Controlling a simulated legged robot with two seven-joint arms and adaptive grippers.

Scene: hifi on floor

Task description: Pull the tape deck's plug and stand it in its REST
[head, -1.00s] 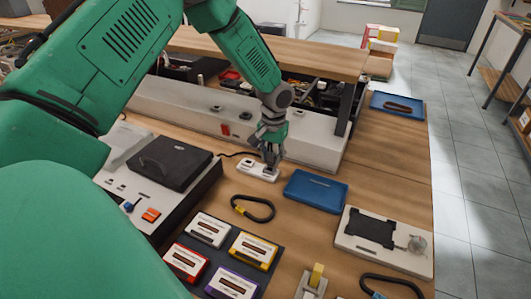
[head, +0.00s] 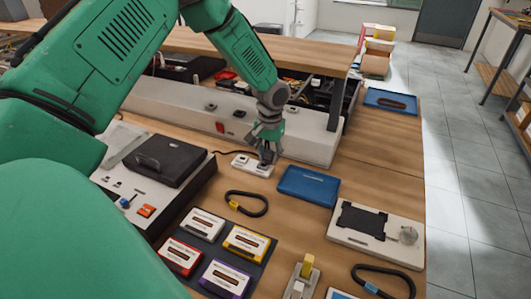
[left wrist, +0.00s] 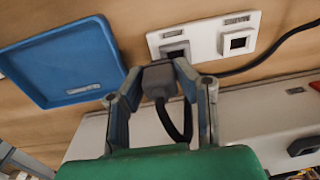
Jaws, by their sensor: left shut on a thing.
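My left gripper (head: 266,157) is low over a small white plate (head: 241,160) on the bench. In the left wrist view its fingers (left wrist: 160,85) are shut on a grey plug (left wrist: 158,76) with a dark cord. The plate (left wrist: 204,40) there has two square openings. The plug is right at the left opening and partly overlaps it; whether it is seated in it I cannot tell. The right opening (left wrist: 238,41) is empty. The plate's lettering is too small to read. A grey deck with a black lid (head: 168,158) stands at left. My right gripper is not in view.
A long white box (head: 300,140) with sockets and a red switch stands close behind the gripper. A blue tray (head: 308,187) lies right of the plate. A black cable loop (head: 243,206) and several cassettes (head: 244,243) lie in front.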

